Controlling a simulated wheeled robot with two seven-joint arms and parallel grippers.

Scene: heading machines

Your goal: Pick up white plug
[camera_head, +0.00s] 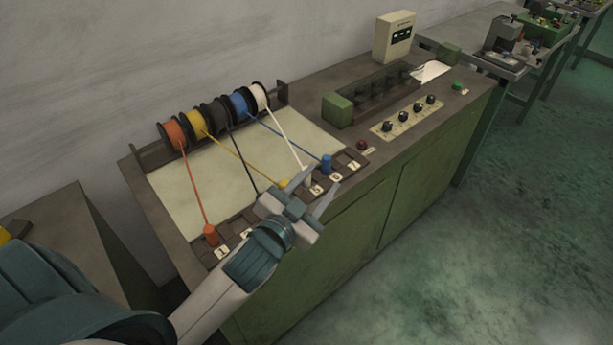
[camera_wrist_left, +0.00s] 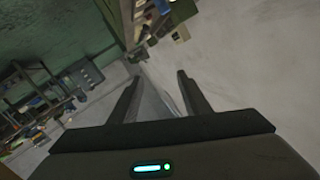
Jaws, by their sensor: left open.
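The white plug (camera_head: 307,173) is at the end of the white cord, near the front edge of the bench. It is partly hidden by a finger of my left gripper (camera_head: 325,177). The left gripper is open, its fingertips close to the plug in the picture; whether they touch it I cannot tell. In the left wrist view the spread fingers (camera_wrist_left: 158,77) have nothing visible between them, and the plug is not recognizable there. My right gripper is not in view.
The blue plug (camera_head: 326,163) stands just right of the fingers and the yellow plug (camera_head: 284,183) just left. An orange plug (camera_head: 211,235) is further left. Cord spools (camera_head: 218,112) line the back. Knobs (camera_head: 402,115) and a green block (camera_head: 337,109) are to the right.

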